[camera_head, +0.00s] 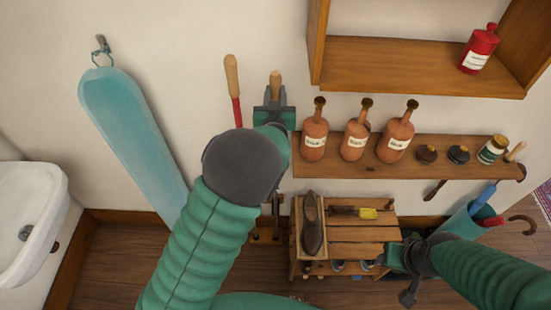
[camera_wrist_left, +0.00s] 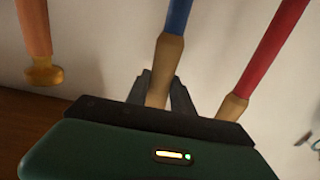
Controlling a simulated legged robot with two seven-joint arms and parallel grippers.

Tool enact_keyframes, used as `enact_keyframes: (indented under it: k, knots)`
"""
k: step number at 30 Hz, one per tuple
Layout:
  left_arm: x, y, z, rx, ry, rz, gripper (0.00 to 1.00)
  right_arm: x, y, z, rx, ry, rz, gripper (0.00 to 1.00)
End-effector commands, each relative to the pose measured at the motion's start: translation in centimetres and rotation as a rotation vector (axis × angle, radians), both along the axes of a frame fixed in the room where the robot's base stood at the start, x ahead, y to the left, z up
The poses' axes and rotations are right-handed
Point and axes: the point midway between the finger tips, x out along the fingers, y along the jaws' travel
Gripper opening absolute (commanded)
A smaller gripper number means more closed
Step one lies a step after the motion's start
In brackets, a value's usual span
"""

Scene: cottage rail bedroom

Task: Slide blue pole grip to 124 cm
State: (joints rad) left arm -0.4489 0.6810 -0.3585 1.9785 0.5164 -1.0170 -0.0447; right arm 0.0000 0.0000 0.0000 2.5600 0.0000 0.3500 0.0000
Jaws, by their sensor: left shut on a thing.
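The blue pole (camera_wrist_left: 178,18) has a wooden grip (camera_wrist_left: 165,60), which sits between the jaws of my left gripper (camera_wrist_left: 160,92) in the left wrist view. In the head view my left gripper (camera_head: 275,100) is shut on that grip, whose wooden top (camera_head: 275,78) shows above the jaws. The blue shaft is hidden behind my arm there. A red pole (camera_head: 237,110) with its own wooden grip (camera_head: 231,75) stands just to the left. My right gripper (camera_head: 392,258) is low at the right beside the slatted bench; its jaws are not clear. No height scale is readable.
Terracotta bottles (camera_head: 314,138) stand on a wall shelf (camera_head: 330,170) close right of my left gripper. A wooden cabinet (camera_head: 400,75) is above. A slatted bench (camera_head: 350,235) holds a shoe (camera_head: 312,225).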

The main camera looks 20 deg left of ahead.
Motion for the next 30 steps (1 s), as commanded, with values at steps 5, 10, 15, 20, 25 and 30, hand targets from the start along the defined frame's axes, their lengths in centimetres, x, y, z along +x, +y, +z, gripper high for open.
enact_keyframes:
  k: [5, 10, 15, 20, 25, 30]
  knots:
    - [0.0, 0.0, 1.5, -0.001, -0.004, 0.0, 0.0, 0.0, 0.0, 0.9, 0.0, 0.0, 0.0, 0.49]
    - [0.0, 0.0, 2.5, -0.001, -0.004, 0.0, 0.0, 0.0, 0.0, 1.6, 0.0, 0.0, 0.0, 0.49]
    - [0.0, 0.0, 3.5, 0.0, -0.004, 0.0, 0.0, 0.0, 0.0, 2.3, 0.0, 0.0, 0.0, 0.49]
    - [0.0, 0.0, 4.5, 0.0, -0.003, 0.001, 0.0, 0.0, 0.0, 2.9, 0.0, 0.0, 0.0, 0.49]
    - [0.0, 0.0, 5.4, -0.001, -0.003, 0.001, 0.0, 0.0, 0.0, 3.5, 0.0, 0.0, 0.0, 0.49]
    - [0.0, 0.0, 5.7, 0.0, -0.003, 0.001, 0.0, 0.0, 0.0, 3.6, 0.0, 0.0, 0.0, 0.49]
